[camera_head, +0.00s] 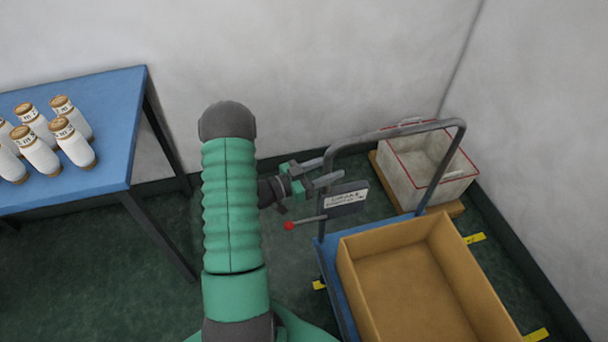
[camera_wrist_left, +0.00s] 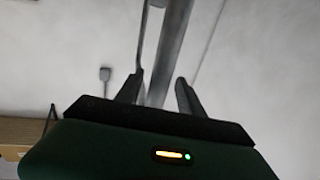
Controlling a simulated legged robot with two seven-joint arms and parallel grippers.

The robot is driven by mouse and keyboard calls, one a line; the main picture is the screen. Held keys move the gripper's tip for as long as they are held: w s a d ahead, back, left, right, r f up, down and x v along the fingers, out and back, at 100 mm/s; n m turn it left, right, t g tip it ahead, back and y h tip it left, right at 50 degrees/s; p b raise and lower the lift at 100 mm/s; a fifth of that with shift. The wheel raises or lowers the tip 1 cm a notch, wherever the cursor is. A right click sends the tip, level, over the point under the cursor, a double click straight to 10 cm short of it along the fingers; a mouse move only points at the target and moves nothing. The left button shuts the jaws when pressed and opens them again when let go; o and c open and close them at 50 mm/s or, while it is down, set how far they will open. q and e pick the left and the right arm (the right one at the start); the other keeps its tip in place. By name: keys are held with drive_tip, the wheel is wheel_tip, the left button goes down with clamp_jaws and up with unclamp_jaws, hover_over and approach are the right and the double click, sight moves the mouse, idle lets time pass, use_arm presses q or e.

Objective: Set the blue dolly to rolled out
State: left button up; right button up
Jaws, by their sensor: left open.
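The blue dolly (camera_head: 333,285) stands on the floor at the lower right, with a grey tubular push handle (camera_head: 395,133) rising at its far end. An open tan box (camera_head: 465,275) sits on its deck. A small sign plate (camera_head: 345,199) and a lever with a red knob (camera_head: 289,226) are at the handle's left side. My left gripper (camera_head: 329,171) is open beside the handle's left upright. In the left wrist view, a grey bar (camera_wrist_left: 170,50) runs up between the open fingers (camera_wrist_left: 161,82); contact cannot be told. My right gripper is out of view.
A blue table (camera_head: 105,105) with several white yarn cones (camera_head: 72,142) stands at the left. A white crate with red edging (camera_head: 410,175) sits in the corner behind the dolly. Yellow marks (camera_head: 536,335) lie on the green floor around the dolly. Walls close the back and right.

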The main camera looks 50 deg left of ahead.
use_arm(q)
drive_tip(key=s+a, duration=0.3)
drive_tip(key=s, duration=1.1)
drive_tip(key=shift+s, duration=0.35)
drive_tip(key=shift+a+f, duration=0.15)
